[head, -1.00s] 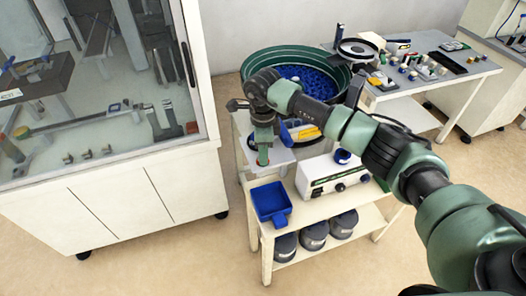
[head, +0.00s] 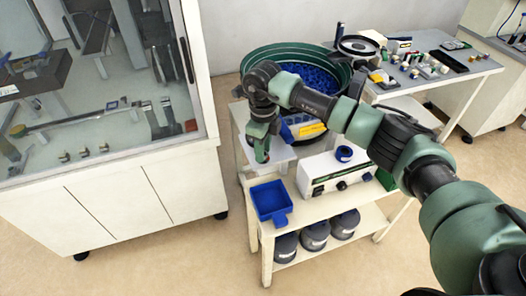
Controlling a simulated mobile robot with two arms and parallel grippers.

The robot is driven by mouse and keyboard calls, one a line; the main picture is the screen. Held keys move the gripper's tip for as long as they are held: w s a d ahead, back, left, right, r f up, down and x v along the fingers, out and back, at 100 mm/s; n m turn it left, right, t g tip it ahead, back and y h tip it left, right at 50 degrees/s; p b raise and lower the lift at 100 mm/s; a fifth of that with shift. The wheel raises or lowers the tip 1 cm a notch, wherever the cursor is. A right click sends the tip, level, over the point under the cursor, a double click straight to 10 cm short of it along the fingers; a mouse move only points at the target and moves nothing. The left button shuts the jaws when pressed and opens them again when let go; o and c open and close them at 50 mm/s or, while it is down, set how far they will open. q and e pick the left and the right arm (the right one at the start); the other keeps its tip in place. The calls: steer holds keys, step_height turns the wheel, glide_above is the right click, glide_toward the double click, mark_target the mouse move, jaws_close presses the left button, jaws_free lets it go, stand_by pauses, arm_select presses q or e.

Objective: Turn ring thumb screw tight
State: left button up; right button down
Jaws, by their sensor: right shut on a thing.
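My right gripper (head: 262,156) points down at the small grey plate in front of the bowl feeder. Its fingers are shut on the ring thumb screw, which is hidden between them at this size. The green bowl feeder (head: 340,88), filled with blue parts, stands just behind my right wrist, partly covered by my arm. My left gripper is not in view.
A blue scoop tray (head: 270,201) and a white control box (head: 325,178) with a blue tape roll (head: 344,153) stand on the cart in front. Dark jars (head: 314,236) fill its lower shelf. A glass-fronted cabinet (head: 120,215) stands left. A table (head: 470,78) with small parts is at the back right.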

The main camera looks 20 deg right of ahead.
steer(key=m+b, duration=0.1)
steer(key=m, duration=0.4)
steer(key=shift+m+b, duration=0.3)
steer(key=m, duration=0.4)
steer(key=shift+r+m+b, duration=0.1)
steer(key=shift+m+b, duration=0.3)
steer(key=shift+w, duration=0.1)
steer(key=c, duration=1.1)
jaws_free()
step_height(320, 180, up, 8)
steer(key=shift+f+b, duration=0.1)
steer(key=shift+b, duration=0.75)
